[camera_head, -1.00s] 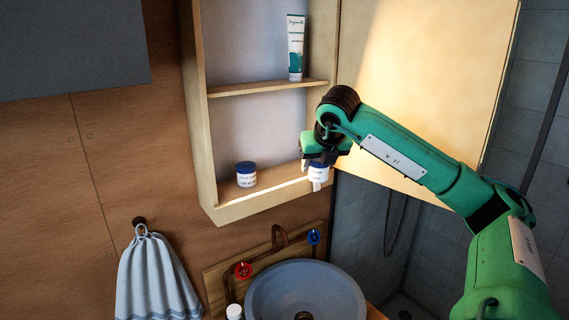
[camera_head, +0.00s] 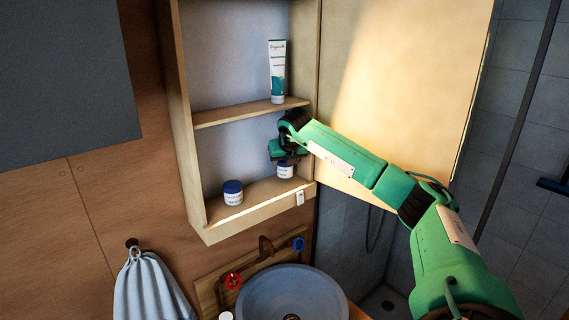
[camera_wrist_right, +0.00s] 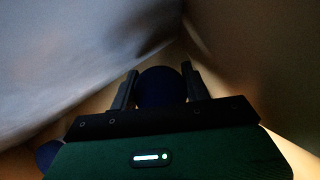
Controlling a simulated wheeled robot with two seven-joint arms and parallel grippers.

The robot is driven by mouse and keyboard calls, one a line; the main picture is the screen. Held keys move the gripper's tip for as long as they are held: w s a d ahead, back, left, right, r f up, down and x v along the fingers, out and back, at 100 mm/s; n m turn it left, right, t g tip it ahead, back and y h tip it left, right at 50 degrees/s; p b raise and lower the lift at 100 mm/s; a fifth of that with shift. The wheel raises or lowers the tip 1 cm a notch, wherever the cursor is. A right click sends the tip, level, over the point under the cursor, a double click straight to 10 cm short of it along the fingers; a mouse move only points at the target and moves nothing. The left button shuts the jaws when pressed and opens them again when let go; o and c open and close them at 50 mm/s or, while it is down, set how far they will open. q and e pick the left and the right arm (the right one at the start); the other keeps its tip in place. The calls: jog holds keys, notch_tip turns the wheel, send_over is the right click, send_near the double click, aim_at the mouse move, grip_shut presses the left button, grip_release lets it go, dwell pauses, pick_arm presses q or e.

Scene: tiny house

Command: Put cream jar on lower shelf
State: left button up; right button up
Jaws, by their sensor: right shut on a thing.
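My right gripper (camera_head: 286,160) is inside the open wall cabinet, over the right end of the lower shelf (camera_head: 262,196). It is shut on a white cream jar (camera_head: 285,171) with a dark blue lid. In the right wrist view the lid (camera_wrist_right: 162,87) sits between the two fingers. The held jar looks upright and close above the shelf; I cannot tell whether it touches. A second, similar jar (camera_head: 233,193) with a blue lid stands on the lower shelf to the left; it shows partly at the lower left of the wrist view (camera_wrist_right: 47,153). My left gripper is out of view.
A white and teal tube (camera_head: 277,72) stands on the upper shelf (camera_head: 250,112). The cabinet door (camera_head: 400,80) is open to the right. Below are a sink (camera_head: 291,293), red and blue taps, and a hanging towel (camera_head: 150,286). Free shelf lies between the jars.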

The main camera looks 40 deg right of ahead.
jog(key=shift+f+p, duration=0.4)
jog(key=shift+f, duration=0.25)
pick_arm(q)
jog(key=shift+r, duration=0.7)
pick_arm(e)
jog(key=shift+f, duration=0.2)
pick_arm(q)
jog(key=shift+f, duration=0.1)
pick_arm(e)
jog(key=shift+f, duration=0.1)
jog(key=o, duration=0.7)
jog(key=shift+o, duration=0.2)
jog(key=b+v, duration=0.2)
jog(key=shift+s+a+r, duration=0.1)
jog(key=shift+s+r, duration=0.1)
jog(key=shift+r, duration=0.1)
pick_arm(q)
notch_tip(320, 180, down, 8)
jog(key=b, duration=0.6)
pick_arm(e)
jog(key=s+a, duration=0.6)
jog(key=s, duration=0.4)
jog(key=shift+s+r, duration=0.2)
jog(key=shift+s, duration=0.1)
